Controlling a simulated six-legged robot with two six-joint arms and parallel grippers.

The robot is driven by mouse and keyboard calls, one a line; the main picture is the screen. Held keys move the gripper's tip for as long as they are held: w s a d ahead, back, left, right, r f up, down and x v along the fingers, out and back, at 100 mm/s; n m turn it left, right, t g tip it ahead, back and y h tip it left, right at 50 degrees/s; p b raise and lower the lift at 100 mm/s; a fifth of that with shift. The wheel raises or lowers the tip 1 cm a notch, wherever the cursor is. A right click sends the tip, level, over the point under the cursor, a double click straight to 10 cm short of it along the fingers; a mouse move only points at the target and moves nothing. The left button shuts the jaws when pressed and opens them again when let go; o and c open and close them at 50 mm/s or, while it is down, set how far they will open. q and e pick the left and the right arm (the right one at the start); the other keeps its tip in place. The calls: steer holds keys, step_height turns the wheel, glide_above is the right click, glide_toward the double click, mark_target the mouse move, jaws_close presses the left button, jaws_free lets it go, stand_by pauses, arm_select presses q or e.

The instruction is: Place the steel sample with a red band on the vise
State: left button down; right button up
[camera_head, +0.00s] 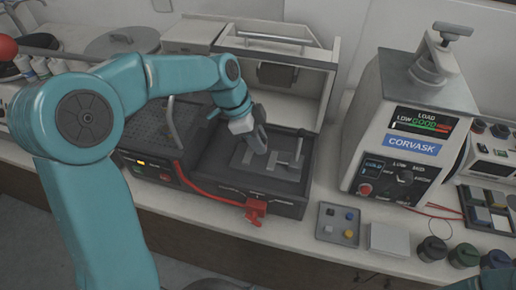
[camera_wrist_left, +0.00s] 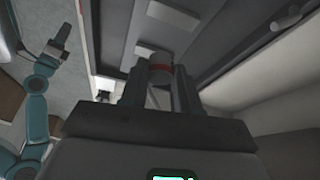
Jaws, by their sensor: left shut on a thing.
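My left gripper (camera_head: 259,146) reaches down into the open dark chamber, over the vise. In the left wrist view its fingers (camera_wrist_left: 160,92) are shut on the steel sample (camera_wrist_left: 160,76), a small grey cylinder with a red band near its top. The head view hides the sample behind the gripper. The vise (camera_head: 288,162), with grey plates and a T-shaped handle, lies on the chamber floor. I cannot tell whether the sample touches it. My right gripper (camera_wrist_left: 60,36) shows small at the left of the wrist view, away from the chamber; its jaws are unclear.
The chamber's raised pale lid (camera_head: 318,95) stands behind the gripper. A red clamp (camera_head: 256,208) sits at the front edge. The Corvask press (camera_head: 412,125) stands to the right. A tray with coloured buttons (camera_head: 338,224) and a pale block (camera_head: 389,239) lie in front.

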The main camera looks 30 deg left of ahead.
arm_select(q)
steer(key=shift+f, duration=2.05)
steer(key=shift+s+f, duration=0.1)
steer(key=shift+f, duration=0.1)
steer(key=c, duration=0.8)
jaws_free()
steer(key=v, duration=0.8)
steer(key=shift+b, duration=0.3)
steer(key=shift+d, duration=0.1)
